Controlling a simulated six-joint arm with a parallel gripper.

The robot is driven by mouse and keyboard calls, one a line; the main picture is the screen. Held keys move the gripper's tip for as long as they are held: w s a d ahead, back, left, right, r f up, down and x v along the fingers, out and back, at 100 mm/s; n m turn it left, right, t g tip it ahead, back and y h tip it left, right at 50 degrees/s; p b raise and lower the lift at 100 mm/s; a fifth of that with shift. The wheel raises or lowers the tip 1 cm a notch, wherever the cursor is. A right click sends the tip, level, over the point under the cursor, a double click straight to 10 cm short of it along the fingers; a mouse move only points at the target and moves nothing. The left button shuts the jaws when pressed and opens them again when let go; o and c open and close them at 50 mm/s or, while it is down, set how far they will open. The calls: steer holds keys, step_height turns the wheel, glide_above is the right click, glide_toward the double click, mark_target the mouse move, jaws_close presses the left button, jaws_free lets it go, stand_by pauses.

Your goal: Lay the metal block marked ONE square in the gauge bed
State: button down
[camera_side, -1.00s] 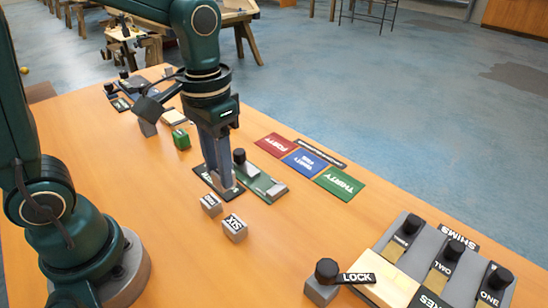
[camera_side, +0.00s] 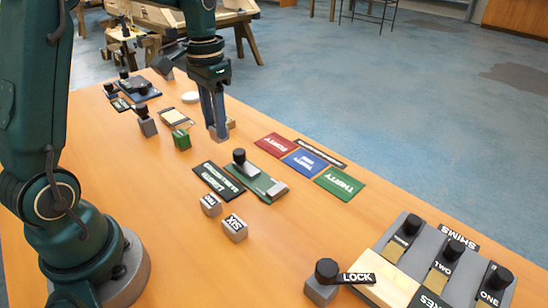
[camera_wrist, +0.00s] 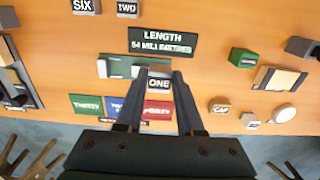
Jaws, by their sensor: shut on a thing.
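My gripper (camera_wrist: 158,88) is shut on a grey metal block marked ONE (camera_wrist: 158,83), with the marking facing the camera in the wrist view. In the side view my gripper (camera_side: 217,133) points down above the table, at the far side of the gauge bed; the block is hard to make out there. The gauge bed appears to be the green plate (camera_side: 270,187) with a grey piece and a black knob on it. In the wrist view this bed (camera_wrist: 116,67) lies just beyond and left of the block. The fingers hide part of it.
A LENGTH sign (camera_side: 218,180) lies beside the bed. Blocks marked SIX (camera_side: 234,229) and TWO (camera_side: 211,205) stand nearby. Red, blue and green cards (camera_side: 340,183) lie to the right. A green block (camera_side: 181,139) and a LOCK lever (camera_side: 357,278) are further off.

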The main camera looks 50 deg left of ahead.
steer(key=w+d+f, duration=0.1)
steer(key=d+f, duration=0.1)
steer(key=w+d+f, duration=0.2)
steer(key=d, duration=0.1)
steer(key=w+d+f, duration=0.1)
steer(key=d+f, duration=0.1)
steer(key=d, duration=0.1)
steer(key=shift+w+d, duration=0.15)
steer(key=shift+d, duration=0.1)
steer(key=shift+f, duration=1.85)
steer(key=shift+f, duration=0.1)
steer(key=c, duration=0.5)
jaws_free()
steer(key=shift+c, duration=0.2)
steer(key=shift+d, duration=0.1)
step_height(320, 180, up, 11)
steer(key=s+r+t, duration=0.3)
steer(key=s+r, duration=0.3)
steer(key=s, duration=0.2)
steer(key=s+d+f+t, duration=0.1)
steer(key=s+f+t, duration=0.1)
steer(key=s, duration=0.7)
steer(key=shift+d+f+t, duration=0.25)
steer(key=shift+f+t, duration=0.05)
steer(key=shift+f, duration=0.45)
